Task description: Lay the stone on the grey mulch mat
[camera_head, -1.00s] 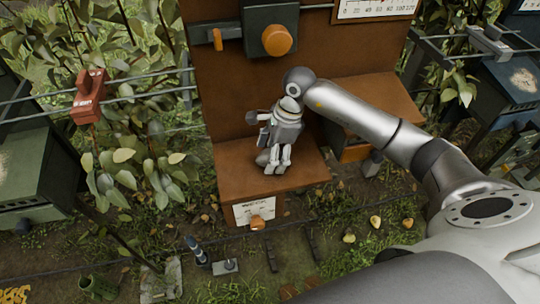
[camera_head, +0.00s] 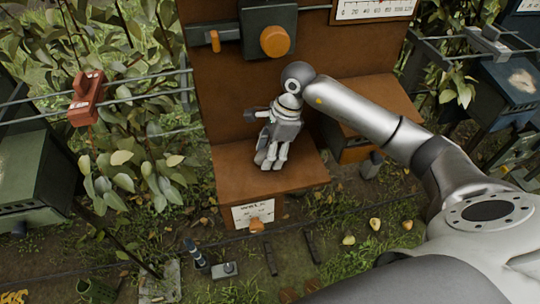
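My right gripper (camera_head: 270,163) comes in from the right and points down over the front of the brown wooden shelf (camera_head: 230,165). Its fingers are close to the shelf top. I cannot tell whether they are open or shut, or whether they hold anything. I cannot make out a stone; the gripper hides part of the shelf. A small pale grey patch (camera_head: 160,283) lies on the ground at the lower left; I cannot tell whether it is the mulch mat. My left gripper is not in view.
An orange knob (camera_head: 275,41) on a dark box and a brown back panel stand behind the gripper. A red clamp-like object (camera_head: 86,98) hangs on wires at left. A green box (camera_head: 35,182) stands at far left. Several yellow fruits (camera_head: 375,224) lie on the ground.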

